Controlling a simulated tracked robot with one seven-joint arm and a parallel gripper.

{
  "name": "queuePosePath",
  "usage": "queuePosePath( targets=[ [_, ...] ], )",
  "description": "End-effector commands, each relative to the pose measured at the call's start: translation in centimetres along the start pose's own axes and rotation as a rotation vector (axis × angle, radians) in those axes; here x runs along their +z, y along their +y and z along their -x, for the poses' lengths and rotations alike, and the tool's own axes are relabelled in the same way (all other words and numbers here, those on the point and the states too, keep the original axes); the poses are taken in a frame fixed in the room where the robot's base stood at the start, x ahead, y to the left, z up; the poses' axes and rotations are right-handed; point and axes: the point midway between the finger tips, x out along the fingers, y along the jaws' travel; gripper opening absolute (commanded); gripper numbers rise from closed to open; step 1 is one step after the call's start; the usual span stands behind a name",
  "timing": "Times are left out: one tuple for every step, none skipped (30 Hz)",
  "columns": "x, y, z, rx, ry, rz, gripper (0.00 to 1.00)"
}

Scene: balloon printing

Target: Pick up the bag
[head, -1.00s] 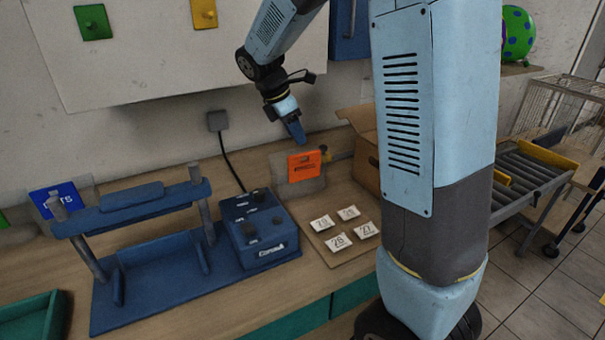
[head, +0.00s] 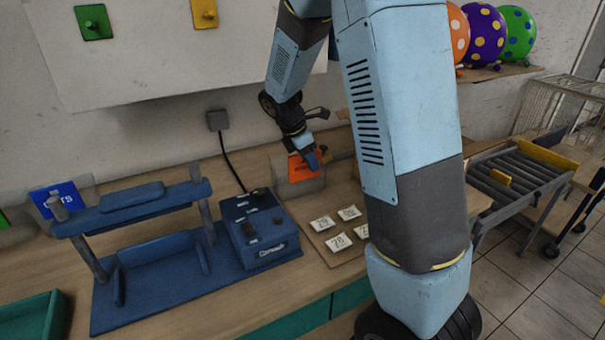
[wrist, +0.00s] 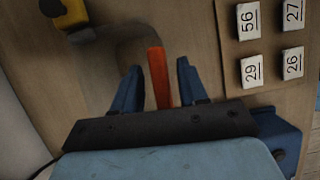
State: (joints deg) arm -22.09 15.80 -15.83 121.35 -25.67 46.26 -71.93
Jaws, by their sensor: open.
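The bag (head: 299,186) looks like a clear pouch with an orange label, standing on the wooden worktop behind the number tiles in the head view. My gripper (head: 310,160) is at the orange label and hides part of it. In the wrist view, my gripper (wrist: 158,82) is open, one blue finger on each side of the bag's orange top edge (wrist: 158,75). The orange strip lies between the fingers, with a visible gap on both sides. The bag's lower part is hard to make out.
A board with several number tiles (head: 340,242) lies in front of the bag. A blue machine (head: 257,230) stands to the left, and another bag with a blue label (head: 55,198) is farther left. A yellow and black object (wrist: 66,14) is near the bag.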

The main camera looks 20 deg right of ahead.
Motion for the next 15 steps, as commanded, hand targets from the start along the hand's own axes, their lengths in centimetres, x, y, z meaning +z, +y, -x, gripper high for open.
queuePosePath(
  targets=[
    [-0.01,-0.01,-0.08,0.000,0.000,0.000,0.43],
    [0.00,-0.01,-0.09,0.000,0.000,0.000,0.43],
    [0.00,-0.01,-0.08,0.000,0.000,0.000,0.43],
    [0.01,0.00,-0.07,0.000,0.000,0.000,0.43],
    [0.01,0.00,-0.07,0.000,0.000,0.000,0.43],
    [0.01,0.00,-0.06,0.000,0.000,0.000,0.43],
    [0.02,0.00,-0.06,0.000,0.000,0.000,0.40],
    [0.02,0.00,-0.06,0.000,0.000,0.000,0.37],
    [0.03,0.00,-0.06,0.000,0.000,0.000,0.33],
    [0.03,0.00,-0.06,0.000,0.000,0.000,0.30],
    [0.03,0.00,-0.05,0.000,0.000,0.000,0.27],
    [0.03,0.00,-0.05,0.000,0.000,0.000,0.23],
    [0.04,0.00,-0.05,0.000,0.000,0.000,0.21],
    [0.04,0.00,-0.05,0.000,0.000,-0.001,0.18],
    [0.05,0.00,-0.05,0.000,0.000,-0.001,0.14]
  ],
)
